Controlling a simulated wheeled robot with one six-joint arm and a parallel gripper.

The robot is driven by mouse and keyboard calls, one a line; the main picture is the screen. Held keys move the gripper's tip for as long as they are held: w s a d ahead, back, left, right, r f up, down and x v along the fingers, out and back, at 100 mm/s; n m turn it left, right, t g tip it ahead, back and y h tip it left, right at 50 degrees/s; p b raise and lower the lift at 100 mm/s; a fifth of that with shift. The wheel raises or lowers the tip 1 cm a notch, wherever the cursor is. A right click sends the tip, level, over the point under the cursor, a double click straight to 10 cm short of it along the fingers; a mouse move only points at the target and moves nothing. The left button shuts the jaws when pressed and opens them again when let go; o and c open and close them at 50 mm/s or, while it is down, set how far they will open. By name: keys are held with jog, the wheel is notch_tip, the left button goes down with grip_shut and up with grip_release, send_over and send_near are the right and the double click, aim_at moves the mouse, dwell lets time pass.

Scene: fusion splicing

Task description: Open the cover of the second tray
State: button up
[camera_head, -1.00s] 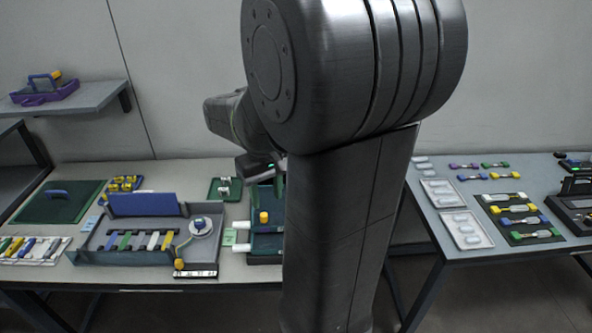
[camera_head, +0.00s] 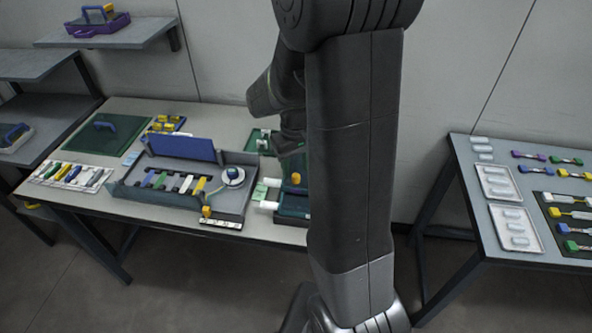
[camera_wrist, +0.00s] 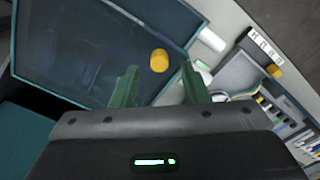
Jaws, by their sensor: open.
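A dark green tray with a flat cover (camera_wrist: 85,45) fills the upper left of the wrist view. A yellow knob (camera_wrist: 159,60) stands on it, and shows in the head view too (camera_head: 296,178). My gripper (camera_wrist: 160,68) is open, its two green fingers to either side of the knob in the wrist view. I cannot tell how far above the knob the fingertips are. In the head view my arm hides the tray's right part and most of the gripper. No label shows which tray is the second.
Left of the green tray is a grey tray (camera_head: 128,188) with a raised blue lid (camera_head: 180,148), coloured strips and a round white reel (camera_head: 233,176). A green mat (camera_head: 85,137) lies farther left. Another table (camera_head: 470,180) with white trays stands at right, across a gap.

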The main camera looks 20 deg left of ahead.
jog(key=shift+f, duration=1.25)
grip_shut()
jog(key=s+d+b, duration=0.1)
jog(key=s+d, duration=0.1)
jog(key=s, duration=0.8)
jog(key=shift+s+d, duration=0.3)
jog(key=shift+s, duration=0.1)
grip_release()
jog(key=shift+r, duration=0.15)
notch_tip(320, 180, up, 14)
jog(key=shift+f, duration=0.2)
